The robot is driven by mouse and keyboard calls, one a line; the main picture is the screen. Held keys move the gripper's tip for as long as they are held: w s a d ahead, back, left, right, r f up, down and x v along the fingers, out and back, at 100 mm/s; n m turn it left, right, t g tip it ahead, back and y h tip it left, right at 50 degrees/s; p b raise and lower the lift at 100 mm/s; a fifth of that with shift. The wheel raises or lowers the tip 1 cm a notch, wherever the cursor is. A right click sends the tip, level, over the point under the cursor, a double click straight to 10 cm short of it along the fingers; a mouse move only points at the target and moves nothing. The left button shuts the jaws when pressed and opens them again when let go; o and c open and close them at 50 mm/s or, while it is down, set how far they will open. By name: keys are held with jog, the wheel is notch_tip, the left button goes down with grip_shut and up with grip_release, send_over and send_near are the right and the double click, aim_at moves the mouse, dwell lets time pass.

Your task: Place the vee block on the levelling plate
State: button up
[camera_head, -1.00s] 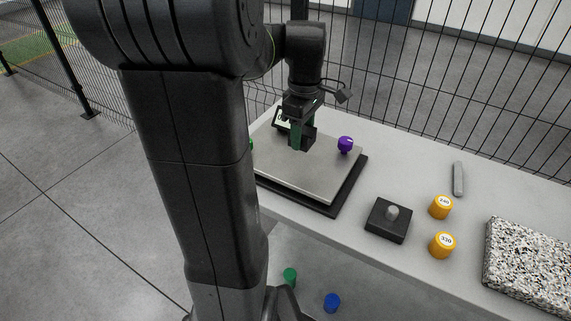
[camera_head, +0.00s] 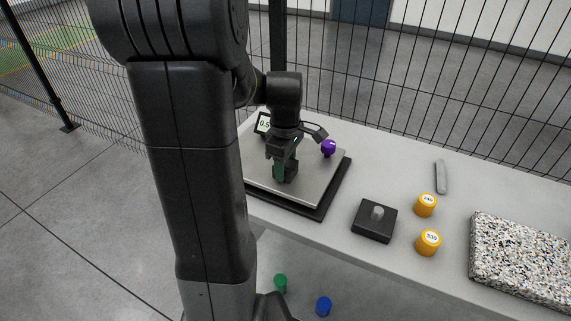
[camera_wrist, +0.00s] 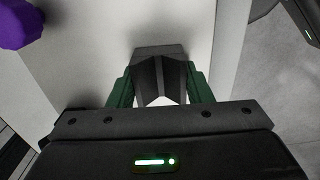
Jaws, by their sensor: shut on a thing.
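The vee block (camera_wrist: 160,52) is a dark block with a V-shaped notch, seen between the green fingers of my gripper (camera_wrist: 161,88) in the wrist view. In the head view my gripper (camera_head: 285,172) points down over the levelling plate (camera_head: 318,182), shut on the block. The levelling plate is a light grey slab on a black base, with a small display (camera_head: 263,122) at its back left. The block is over the plate's surface; whether it touches cannot be told. The fingers partly hide the block.
A purple knob (camera_head: 328,148) stands at the plate's back edge. To the right are a black block with a grey peg (camera_head: 375,220), two orange weights (camera_head: 426,204) (camera_head: 428,242), a grey bar (camera_head: 441,176) and a speckled slab (camera_head: 520,258). A wire fence runs behind.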

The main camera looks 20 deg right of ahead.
aim_at(286, 168)
jog(key=o, duration=1.3)
jog(key=shift+f, duration=0.1)
jog(key=shift+o, duration=0.2)
notch_tip(286, 168, up, 12)
jog(key=shift+r+p, duration=0.2)
jog(key=shift+p, duration=0.1)
